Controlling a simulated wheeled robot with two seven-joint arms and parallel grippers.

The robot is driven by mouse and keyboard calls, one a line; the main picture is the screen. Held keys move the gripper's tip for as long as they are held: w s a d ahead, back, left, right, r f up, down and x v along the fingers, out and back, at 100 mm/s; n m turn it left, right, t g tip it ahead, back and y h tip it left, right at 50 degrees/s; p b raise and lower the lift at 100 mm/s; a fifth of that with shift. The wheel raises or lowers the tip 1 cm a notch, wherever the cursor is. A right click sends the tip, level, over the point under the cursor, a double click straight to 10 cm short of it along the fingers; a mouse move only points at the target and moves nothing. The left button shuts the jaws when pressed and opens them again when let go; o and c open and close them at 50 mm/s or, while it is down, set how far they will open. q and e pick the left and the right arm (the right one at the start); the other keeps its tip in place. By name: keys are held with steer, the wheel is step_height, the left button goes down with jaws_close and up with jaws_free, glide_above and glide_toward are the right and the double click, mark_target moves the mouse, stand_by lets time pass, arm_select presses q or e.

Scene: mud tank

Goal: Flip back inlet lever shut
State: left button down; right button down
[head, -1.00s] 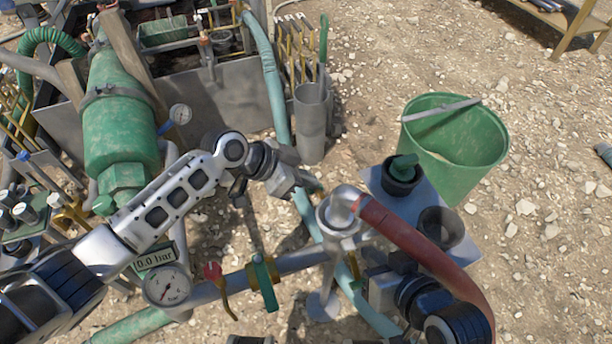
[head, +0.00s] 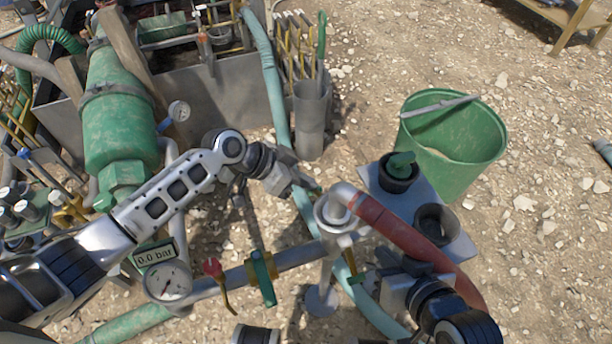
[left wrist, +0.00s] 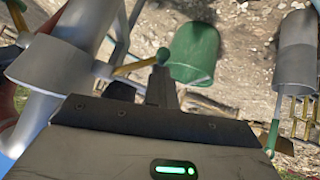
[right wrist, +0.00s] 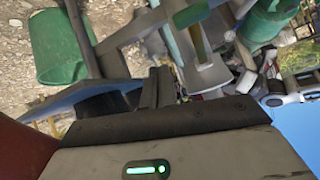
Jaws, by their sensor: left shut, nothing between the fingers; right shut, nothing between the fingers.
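A yellow lever (left wrist: 135,66) with a green knob (left wrist: 163,56) shows in the left wrist view, beside a grey pipe fitting. My left gripper (left wrist: 160,85) is shut and empty, with its fingertips close to the knob; I cannot tell if they touch. In the head view the left gripper (head: 308,184) is just behind the grey standpipe (head: 335,217). Which lever is the inlet's is unclear. My right gripper (head: 365,283) is shut and empty, right of the standpipe; its fingers show in the right wrist view (right wrist: 160,85).
A red hose (head: 400,240) curves from the standpipe over my right gripper. A plate (head: 455,250) with two dark cups and a green bucket (head: 455,150) stand at right. A pressure gauge (head: 168,283) is at lower left. Open gravel lies at far right.

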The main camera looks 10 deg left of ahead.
arm_select(q)
steer(key=shift+s+r, duration=0.15)
steer(key=shift+r, duration=0.1)
arm_select(e)
steer(key=shift+w+r, duration=0.15)
steer(key=shift+r, duration=0.3)
